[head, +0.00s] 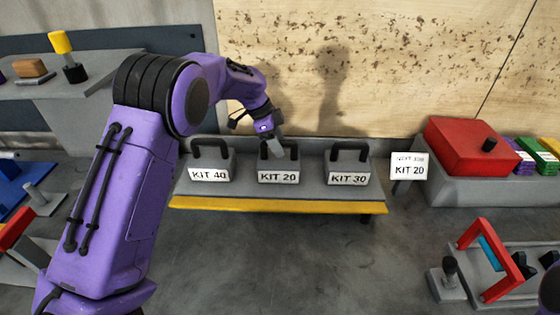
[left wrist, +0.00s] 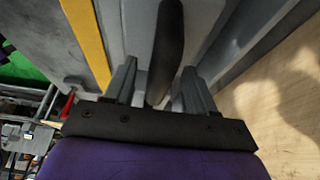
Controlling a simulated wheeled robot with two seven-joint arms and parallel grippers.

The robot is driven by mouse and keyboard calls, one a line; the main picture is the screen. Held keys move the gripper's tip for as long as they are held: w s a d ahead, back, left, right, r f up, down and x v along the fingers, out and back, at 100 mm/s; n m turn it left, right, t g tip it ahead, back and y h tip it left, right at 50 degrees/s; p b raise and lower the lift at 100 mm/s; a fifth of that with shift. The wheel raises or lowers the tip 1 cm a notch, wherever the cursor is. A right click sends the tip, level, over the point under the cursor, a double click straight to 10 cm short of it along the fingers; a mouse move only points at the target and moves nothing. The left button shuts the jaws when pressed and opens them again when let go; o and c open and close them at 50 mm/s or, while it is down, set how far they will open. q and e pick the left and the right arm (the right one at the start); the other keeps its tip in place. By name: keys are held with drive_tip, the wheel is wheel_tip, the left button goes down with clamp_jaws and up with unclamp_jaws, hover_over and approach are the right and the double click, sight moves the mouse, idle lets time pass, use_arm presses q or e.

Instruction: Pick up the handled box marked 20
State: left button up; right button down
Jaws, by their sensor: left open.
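The handled box marked KIT 20 (head: 278,178) is the middle of three grey boxes on a low shelf. It has an upright dark handle, partly hidden by my gripper in the head view. My left gripper (head: 272,147) reaches down from above at this handle. In the left wrist view the open fingers (left wrist: 160,80) stand on either side of the dark handle (left wrist: 169,45), with gaps visible between. The jaws are not closed on it. My right gripper does not show.
Boxes marked KIT 40 (head: 209,175) and KIT 30 (head: 348,179) stand close on either side. The shelf has a yellow front edge (head: 270,206), with a wall behind. A KIT 20 sign (head: 410,168) and a red box (head: 470,148) are at right.

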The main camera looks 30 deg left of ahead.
use_arm(q)
drive_tip(key=x, duration=0.2)
drive_tip(key=shift+w+d+f, duration=0.1)
drive_tip(key=shift+d+f, duration=0.05)
drive_tip(key=shift+f, duration=0.15)
clamp_jaws()
drive_tip(key=shift+r, duration=0.15)
idle(0.9)
